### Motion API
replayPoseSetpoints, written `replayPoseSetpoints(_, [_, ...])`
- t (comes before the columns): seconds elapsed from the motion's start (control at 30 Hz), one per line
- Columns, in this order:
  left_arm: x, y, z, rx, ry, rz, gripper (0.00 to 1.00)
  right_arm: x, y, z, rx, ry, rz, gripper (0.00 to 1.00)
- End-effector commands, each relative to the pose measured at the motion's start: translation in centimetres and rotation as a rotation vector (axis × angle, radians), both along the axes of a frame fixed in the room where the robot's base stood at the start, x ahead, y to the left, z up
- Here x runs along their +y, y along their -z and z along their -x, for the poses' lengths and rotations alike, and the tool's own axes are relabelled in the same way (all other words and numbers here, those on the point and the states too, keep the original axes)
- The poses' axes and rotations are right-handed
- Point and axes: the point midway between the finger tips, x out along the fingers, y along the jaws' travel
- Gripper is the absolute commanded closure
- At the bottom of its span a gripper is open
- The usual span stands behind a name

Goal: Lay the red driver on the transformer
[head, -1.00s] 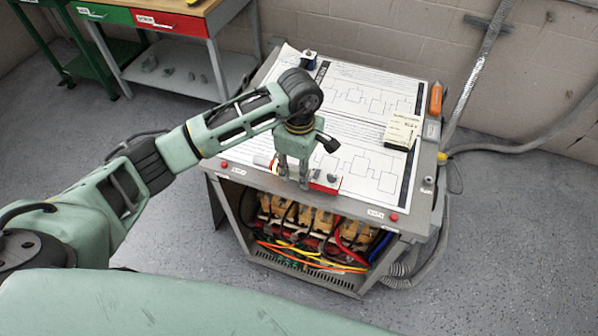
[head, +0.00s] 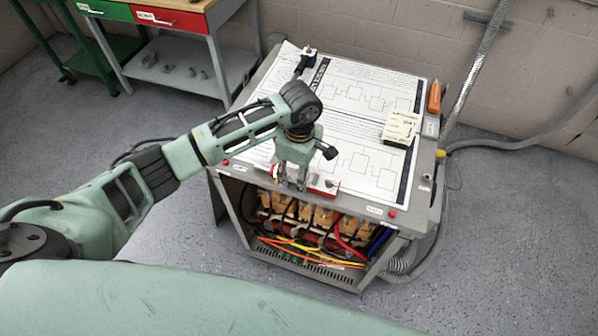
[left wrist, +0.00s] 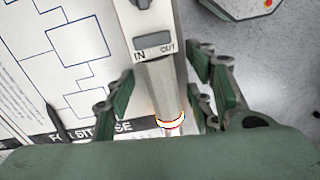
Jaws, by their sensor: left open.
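My left gripper (head: 290,186) is open and points down over the front edge of a grey cabinet top. In the left wrist view its fingers (left wrist: 168,100) stand either side of a narrow grey body (left wrist: 165,82) marked IN and OUT, with a white and orange ring at its lower end. In the head view a red and white piece (head: 326,187) shows just right of the fingers; the gripper partly hides it. I cannot tell which part is the red driver. Tan coil-like blocks (head: 304,213) with wires sit inside the cabinet's open front. My right gripper is not in view.
Diagram sheets (head: 350,125) cover most of the cabinet top. A yellowish block (head: 400,128) and an orange tool (head: 435,97) lie at the right. A small dark and white item (head: 307,57) stands at the back corner. A workbench (head: 185,18) is at the back left.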

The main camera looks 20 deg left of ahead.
Motion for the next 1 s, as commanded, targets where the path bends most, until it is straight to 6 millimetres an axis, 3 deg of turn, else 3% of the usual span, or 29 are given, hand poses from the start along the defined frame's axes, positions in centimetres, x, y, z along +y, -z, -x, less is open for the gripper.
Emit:
replayPoseSetpoints(0.17, [0.0,-1.8,-0.3,-0.007,0.002,0.0,0.51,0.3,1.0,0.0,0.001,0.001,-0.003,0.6])
replayPoseSetpoints(0.6, [0.0,-10.4,-0.4,-0.005,0.001,0.001,0.51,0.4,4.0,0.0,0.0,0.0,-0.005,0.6])
replayPoseSetpoints(0.8, [0.0,-11.8,-0.3,-0.002,-0.001,0.0,0.51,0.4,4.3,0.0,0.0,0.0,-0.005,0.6])
replayPoseSetpoints(1.0, [0.0,-12.0,-0.3,-0.001,-0.001,0.0,0.51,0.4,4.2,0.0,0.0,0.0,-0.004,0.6])
